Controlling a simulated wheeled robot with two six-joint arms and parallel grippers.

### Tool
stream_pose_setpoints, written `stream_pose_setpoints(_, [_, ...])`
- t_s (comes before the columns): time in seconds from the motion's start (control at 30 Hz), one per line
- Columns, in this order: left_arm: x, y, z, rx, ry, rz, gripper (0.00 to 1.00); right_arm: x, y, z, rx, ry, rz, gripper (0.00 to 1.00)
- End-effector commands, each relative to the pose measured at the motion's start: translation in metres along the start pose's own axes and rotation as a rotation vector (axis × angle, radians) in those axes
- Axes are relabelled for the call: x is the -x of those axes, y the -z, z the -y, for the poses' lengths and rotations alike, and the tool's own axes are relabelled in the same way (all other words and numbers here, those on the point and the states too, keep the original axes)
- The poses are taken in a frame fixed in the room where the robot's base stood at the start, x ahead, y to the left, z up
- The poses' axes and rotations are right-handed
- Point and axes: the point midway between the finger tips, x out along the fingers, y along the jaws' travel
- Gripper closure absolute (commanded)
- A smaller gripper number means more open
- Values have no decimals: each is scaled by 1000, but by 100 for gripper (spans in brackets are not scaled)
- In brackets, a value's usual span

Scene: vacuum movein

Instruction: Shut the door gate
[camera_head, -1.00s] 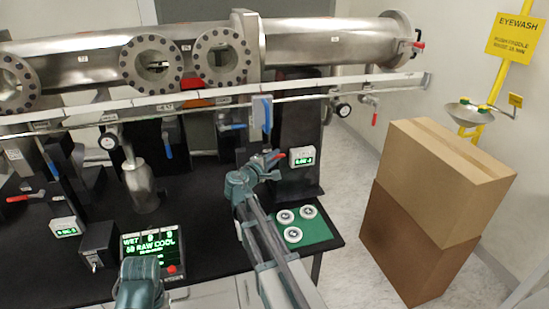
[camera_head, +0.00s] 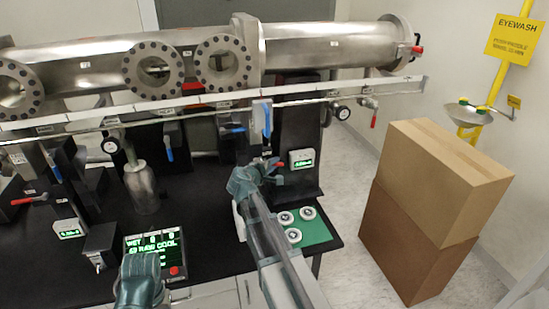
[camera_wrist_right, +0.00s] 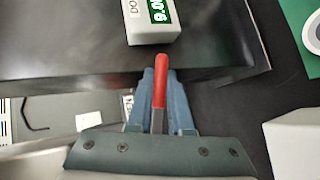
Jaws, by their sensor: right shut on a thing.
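A red-handled lever (camera_head: 280,165) shows beside a small white readout box (camera_head: 302,158) with green digits, at the right part of the bench. My right gripper (camera_head: 264,168) is at this lever. In the right wrist view the red handle (camera_wrist_right: 160,82) stands between the two blue-grey fingers (camera_wrist_right: 160,105), which are shut on it. The readout box (camera_wrist_right: 153,22) is just beyond the handle tip, its label cut off at "DO". The gate itself is not clearly visible. My left arm's end (camera_head: 140,280) is at the bottom, its fingertips hidden.
A steel chamber (camera_head: 330,45) and a long rail (camera_head: 200,108) cross above the bench. A green mat (camera_head: 318,230) with white discs lies right of my right arm. Stacked cardboard boxes (camera_head: 440,185) stand on the floor at right. A control screen (camera_head: 155,250) is by my left arm.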

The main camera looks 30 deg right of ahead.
Motion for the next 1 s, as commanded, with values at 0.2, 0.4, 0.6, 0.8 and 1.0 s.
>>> stream_pose_setpoints(0.2, [19,-1,2,0,0,0,48,1,2,10,-145,146,-39,100])
stream_pose_setpoints(0.4, [29,-2,3,0,0,0,48,1,5,22,-278,277,-75,100])
stream_pose_setpoints(0.6, [36,-2,4,0,0,0,48,3,11,33,-409,408,-113,100])
stream_pose_setpoints(0.8, [40,-2,4,0,0,0,48,7,17,44,-541,540,-149,100])
stream_pose_setpoints(1.0, [41,-2,4,0,0,0,48,12,24,52,-669,670,-185,100])
